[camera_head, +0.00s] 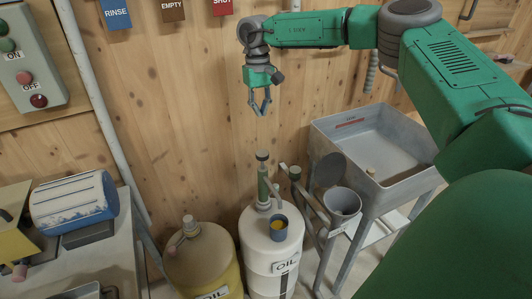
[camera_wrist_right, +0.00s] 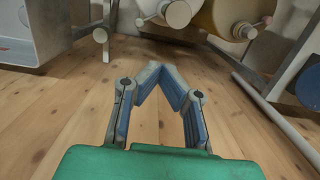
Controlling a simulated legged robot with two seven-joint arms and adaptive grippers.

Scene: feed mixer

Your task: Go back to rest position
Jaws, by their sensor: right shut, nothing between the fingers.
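My right gripper (camera_head: 261,107) hangs in front of the wooden wall, fingers pointing down, above the oil drums. It is shut with nothing between its fingertips. In the right wrist view its fingers (camera_wrist_right: 166,72) meet at the tips, with only wooden boards behind them. My green right arm comes in from the right. My left gripper is not in view.
A white oil drum (camera_head: 268,245) with a pump and a small cup (camera_head: 279,228) stands below, beside a yellow oil drum (camera_head: 203,262). A grey sink (camera_head: 340,130) is at right. A button box (camera_head: 22,62) and blue-white motor (camera_head: 72,199) are at left.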

